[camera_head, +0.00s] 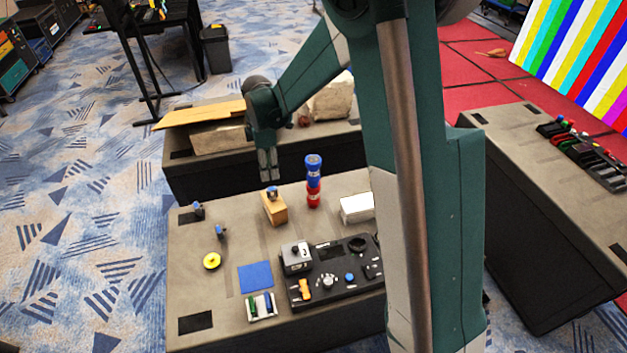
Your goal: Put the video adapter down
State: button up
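My gripper (268,177) points down above a small wooden block (275,210). A small blue-and-dark piece (272,192), perhaps the video adapter, shows at the block's top, just below my fingertips. The fingers look close together. I cannot tell whether they touch or hold the piece. Two similar small dark-and-blue pieces stand at the left of the table (243,215): one near the left edge (198,209), another a little nearer (220,232). Which piece is the adapter is too small to tell.
Blue and red cans (313,180) stand stacked right of the block. A white box (357,207), a black tray of parts (335,288), a blue mat (256,277), a small bin (261,307) and a yellow disc (211,261) share the table. My arm hides its right side.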

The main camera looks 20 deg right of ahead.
jog(key=s+d+r+m+t, duration=0.2)
jog(key=s+d+r+m, duration=0.2)
jog(key=s+r, duration=0.45)
jog(key=s+d+r+m+t, duration=0.1)
jog(key=s+d+r+m, duration=0.3)
jog(key=s+r, duration=0.4)
jog(key=s+d+r+m+t, duration=0.2)
jog(key=s+m, duration=0.3)
jog(key=s, duration=0.4)
jog(key=s+d+r+m+t, duration=0.1)
jog(key=s+d+m, duration=0.3)
jog(key=s, duration=0.5)
jog(key=shift+s+r+m+t, duration=0.4)
jog(key=shift+m+t, duration=0.1)
jog(key=shift+t, duration=0.1)
jog(key=shift+f, duration=0.1)
